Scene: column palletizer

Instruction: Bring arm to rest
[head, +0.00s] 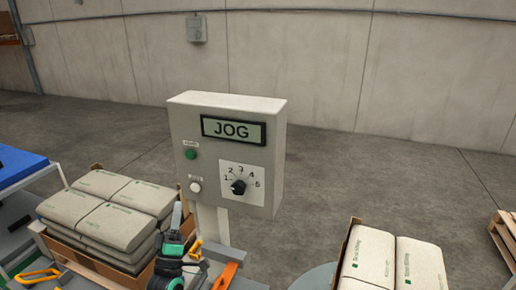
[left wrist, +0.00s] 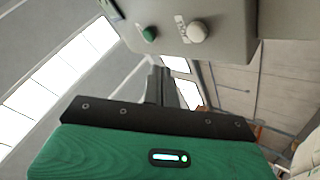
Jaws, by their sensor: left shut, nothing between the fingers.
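My left gripper (head: 177,215) is shut and empty, pointing up in front of the lower left of a grey control box (head: 225,120). In the left wrist view its dark fingers (left wrist: 160,86) are together, with nothing between them. The box's display (head: 233,130) reads JOG. A green button (head: 191,154) and a white button (head: 195,187) sit on its left side, and a black dial (head: 238,187) numbered 1 to 5 on its right. The left wrist view also shows the green button (left wrist: 149,34) and white button (left wrist: 197,31) above the fingers, apart from them. My right gripper is not in view.
Stacked beige bags (head: 110,215) fill an open carton at left, close to my left gripper. More bags (head: 400,265) lie in another carton at lower right. A blue-topped surface (head: 18,165) is at far left. An orange piece (head: 225,277) shows below the box. The floor behind is clear.

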